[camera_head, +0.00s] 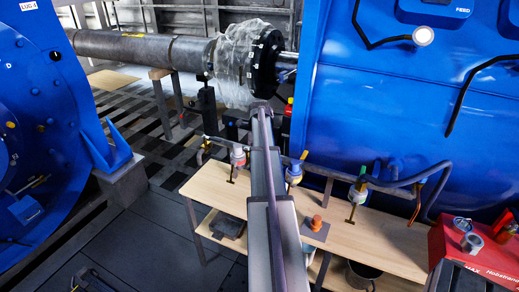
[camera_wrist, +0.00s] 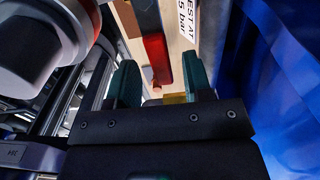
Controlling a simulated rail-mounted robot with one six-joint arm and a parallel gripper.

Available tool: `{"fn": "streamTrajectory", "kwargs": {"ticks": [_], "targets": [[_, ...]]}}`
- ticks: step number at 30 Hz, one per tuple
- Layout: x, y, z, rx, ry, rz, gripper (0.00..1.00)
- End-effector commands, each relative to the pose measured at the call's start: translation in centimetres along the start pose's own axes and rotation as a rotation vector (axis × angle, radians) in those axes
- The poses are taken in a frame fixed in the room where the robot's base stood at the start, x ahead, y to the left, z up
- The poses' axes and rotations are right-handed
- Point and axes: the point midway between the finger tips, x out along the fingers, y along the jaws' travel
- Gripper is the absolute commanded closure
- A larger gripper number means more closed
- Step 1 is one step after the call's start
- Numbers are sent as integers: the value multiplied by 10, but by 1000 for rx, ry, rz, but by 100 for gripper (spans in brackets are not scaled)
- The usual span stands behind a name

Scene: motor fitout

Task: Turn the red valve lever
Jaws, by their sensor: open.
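In the wrist view a red bar, which looks like the red valve lever (camera_wrist: 155,60), runs down from the top between the tips of my gripper (camera_wrist: 160,78). The two teal fingers are apart, one on each side of the bar in the picture. I cannot tell whether the bar lies between the fingers or beyond them; no contact shows. A white, rounded fitting with a red ring (camera_wrist: 45,45) fills the upper left. In the head view my arm hides the gripper, and a small white-and-red valve (camera_head: 239,154) stands just left of the arm.
A blue housing (camera_head: 400,105) closes the right side. A red case (camera_head: 475,255) stands lower right. A printed label (camera_wrist: 188,22) is close by.

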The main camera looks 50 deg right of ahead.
Motion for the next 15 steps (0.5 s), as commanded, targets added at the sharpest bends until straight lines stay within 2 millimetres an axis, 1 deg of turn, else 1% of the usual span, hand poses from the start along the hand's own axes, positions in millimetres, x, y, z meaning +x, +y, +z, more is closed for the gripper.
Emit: {"fn": "streamTrajectory", "kwargs": {"ticks": [2,5,8,15], "targets": [[-2,0,0,0,0,0,54],[-11,0,0,0,0,0,54],[-29,0,0,0,0,0,54],[-89,0,0,0,0,0,54]]}}
